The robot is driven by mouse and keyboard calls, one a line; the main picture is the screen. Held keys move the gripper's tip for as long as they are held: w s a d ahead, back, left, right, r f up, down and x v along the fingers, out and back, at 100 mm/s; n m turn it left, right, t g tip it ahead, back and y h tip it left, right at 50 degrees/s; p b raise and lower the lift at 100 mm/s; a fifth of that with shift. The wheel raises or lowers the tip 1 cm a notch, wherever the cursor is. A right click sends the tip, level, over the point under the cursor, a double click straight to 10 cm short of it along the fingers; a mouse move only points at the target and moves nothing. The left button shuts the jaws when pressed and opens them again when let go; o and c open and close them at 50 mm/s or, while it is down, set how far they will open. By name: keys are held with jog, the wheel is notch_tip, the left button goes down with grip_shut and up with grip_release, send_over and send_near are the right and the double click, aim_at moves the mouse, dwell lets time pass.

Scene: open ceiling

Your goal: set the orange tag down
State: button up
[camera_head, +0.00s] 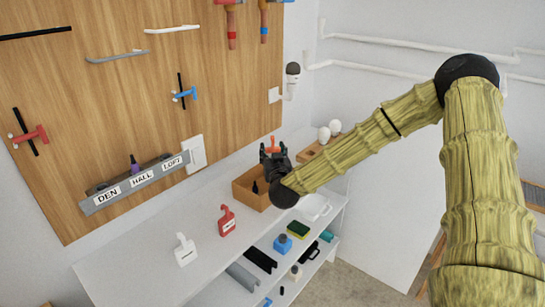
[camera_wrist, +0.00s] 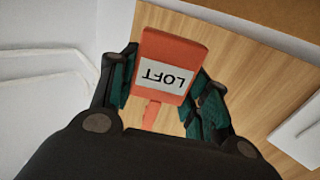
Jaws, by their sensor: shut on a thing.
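The orange tag (camera_wrist: 172,52) carries a white label reading LOFT, upside down in the wrist view. In the head view, a little of the orange tag (camera_head: 273,144) shows above my gripper (camera_head: 272,156), which is in the air above and behind the wooden box (camera_head: 243,199). A grey rack (camera_head: 150,182) on the wall board has labels DEN, HALL and LOFT. A purple item (camera_head: 134,163) stands in it near HALL.
A red tag (camera_head: 227,221) and a white tag (camera_head: 185,250) stand on the white counter (camera_head: 125,272). Egg-like white objects (camera_head: 324,134) sit on a wooden holder to the right. Tools hang on the board above. The counter's left part is mostly clear.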

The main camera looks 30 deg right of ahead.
jog(key=shift+w+d+f, duration=0.1)
jog(key=shift+w+d, duration=0.25)
jog(key=shift+w, duration=0.25)
notch_tip(320, 180, down, 4)
jog(key=shift+r+p, duration=0.25)
jog(key=shift+p, duration=0.45)
jog(key=shift+f+b, duration=0.4)
jog(key=shift+f, duration=0.2)
jog(key=o, duration=1)
jog(key=shift+r, duration=0.1)
